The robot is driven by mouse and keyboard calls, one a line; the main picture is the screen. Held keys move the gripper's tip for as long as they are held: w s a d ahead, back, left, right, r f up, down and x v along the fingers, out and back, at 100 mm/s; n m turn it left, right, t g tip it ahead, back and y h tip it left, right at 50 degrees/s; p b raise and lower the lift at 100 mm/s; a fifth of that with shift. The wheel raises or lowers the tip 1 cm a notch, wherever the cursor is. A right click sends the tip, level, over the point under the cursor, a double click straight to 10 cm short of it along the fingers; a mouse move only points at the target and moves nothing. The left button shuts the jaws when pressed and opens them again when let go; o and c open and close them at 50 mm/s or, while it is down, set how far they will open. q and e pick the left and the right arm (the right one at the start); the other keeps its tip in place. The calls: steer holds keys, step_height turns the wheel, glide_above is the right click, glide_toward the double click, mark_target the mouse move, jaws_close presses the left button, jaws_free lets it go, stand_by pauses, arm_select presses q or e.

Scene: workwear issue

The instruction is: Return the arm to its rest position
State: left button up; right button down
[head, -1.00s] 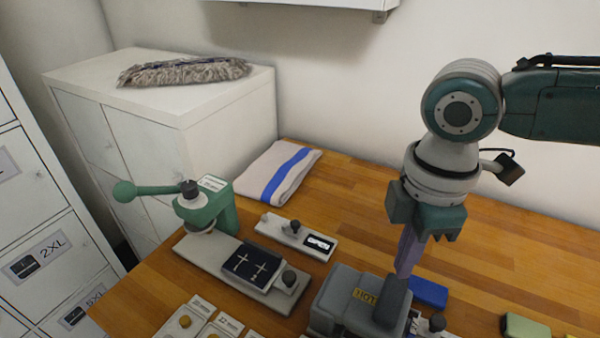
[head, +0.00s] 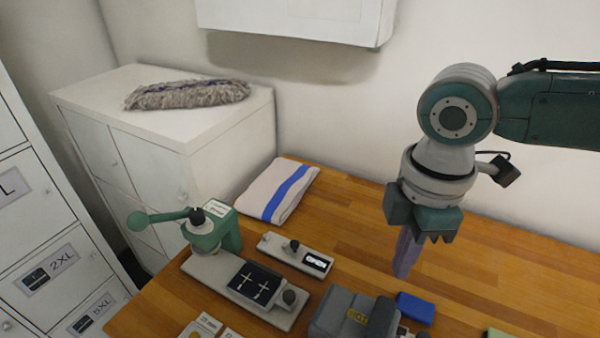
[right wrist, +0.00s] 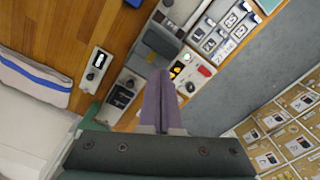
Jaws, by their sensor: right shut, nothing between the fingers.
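My right gripper (head: 405,256) hangs from the arm that comes in from the right in the head view. Its purple-grey fingers point down over the wooden table (head: 480,270). The fingers are closed together with nothing between them, and they show in the right wrist view (right wrist: 157,95) as one narrow shape. In the head view the fingertips appear behind a grey device (head: 345,313) and beside a blue block (head: 415,308). My left gripper is out of view.
A green lever press (head: 212,230) on a pale base stands at the left of the table. Behind it are a small grey unit (head: 295,254) and a folded towel with a blue stripe (head: 280,190). A white cabinet (head: 230,135) carries a mop head (head: 188,94). A white wall box (head: 290,20) hangs above.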

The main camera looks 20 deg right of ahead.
stand_by(0.4)
steer(key=s+a+r+m+t+y, duration=0.1)
steer(key=s+a+m+y, duration=0.1)
steer(key=s+a, duration=0.35)
steer(key=s+a+r+m+t+y, duration=0.1)
steer(key=s+a+m, duration=0.15)
steer(key=a, duration=0.55)
steer(key=s+d+r+m+t+h, duration=0.2)
steer(key=s+d+r+m+h, duration=0.15)
steer(key=s+d+m, duration=0.45)
step_height(320, 180, up, 17)
steer(key=w+p, duration=0.1)
steer(key=p, duration=1.5)
steer(key=shift+w+d+y+p, duration=0.3)
steer(key=shift+d+y+p, duration=0.05)
steer(key=shift+d, duration=0.05)
steer(key=shift+n, duration=0.25)
